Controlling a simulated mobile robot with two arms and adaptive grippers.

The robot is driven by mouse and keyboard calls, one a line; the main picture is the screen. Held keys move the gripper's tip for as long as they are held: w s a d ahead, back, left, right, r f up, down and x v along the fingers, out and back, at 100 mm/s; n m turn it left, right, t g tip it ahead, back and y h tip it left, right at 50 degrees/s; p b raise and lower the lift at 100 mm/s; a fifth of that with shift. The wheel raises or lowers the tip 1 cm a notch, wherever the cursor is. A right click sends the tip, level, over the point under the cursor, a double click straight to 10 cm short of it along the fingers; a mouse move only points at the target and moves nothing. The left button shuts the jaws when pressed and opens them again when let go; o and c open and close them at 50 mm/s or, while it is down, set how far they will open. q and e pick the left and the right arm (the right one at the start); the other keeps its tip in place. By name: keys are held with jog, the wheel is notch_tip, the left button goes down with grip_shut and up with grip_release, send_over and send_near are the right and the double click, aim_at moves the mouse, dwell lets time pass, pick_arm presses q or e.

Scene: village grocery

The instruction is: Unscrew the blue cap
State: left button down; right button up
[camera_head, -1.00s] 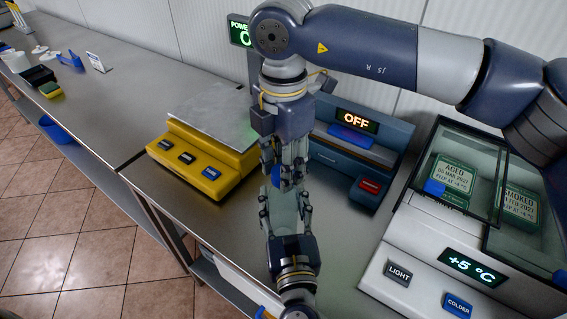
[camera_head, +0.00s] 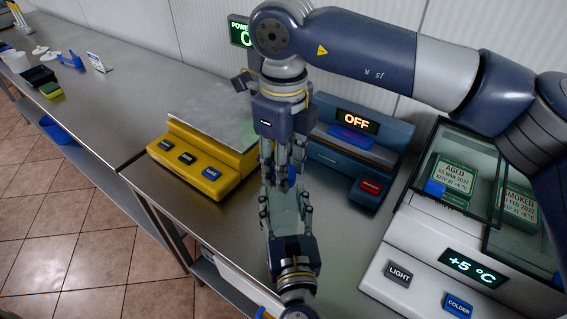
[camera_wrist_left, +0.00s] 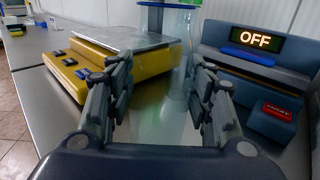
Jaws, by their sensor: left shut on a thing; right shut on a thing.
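A clear, pale bottle (camera_head: 286,210) stands between the fingers of my left gripper (camera_head: 286,204), which comes up from the bottom of the head view and is shut on it. In the left wrist view the see-through bottle (camera_wrist_left: 172,108) shows between the two fingers (camera_wrist_left: 163,85). My right gripper (camera_head: 282,178) points down from above, directly over the left one, and is shut on the blue cap (camera_head: 291,174). Its fingers hide most of the cap; a blue bit (camera_wrist_left: 184,3) also shows at the top of the left wrist view.
A yellow scale (camera_head: 200,165) with a metal plate is to the left. A blue-grey device (camera_head: 365,160) reading OFF is behind at right. A white cooled case (camera_head: 430,265) stands at the right. The steel counter's front left is clear.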

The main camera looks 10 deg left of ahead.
jog(key=n, duration=0.5)
jog(key=shift+n, duration=0.4)
jog(key=n, duration=2)
jog(key=shift+n, duration=0.3)
jog(key=shift+r, duration=0.25)
jog(key=shift+r, duration=0.9)
jog(key=shift+r, duration=0.1)
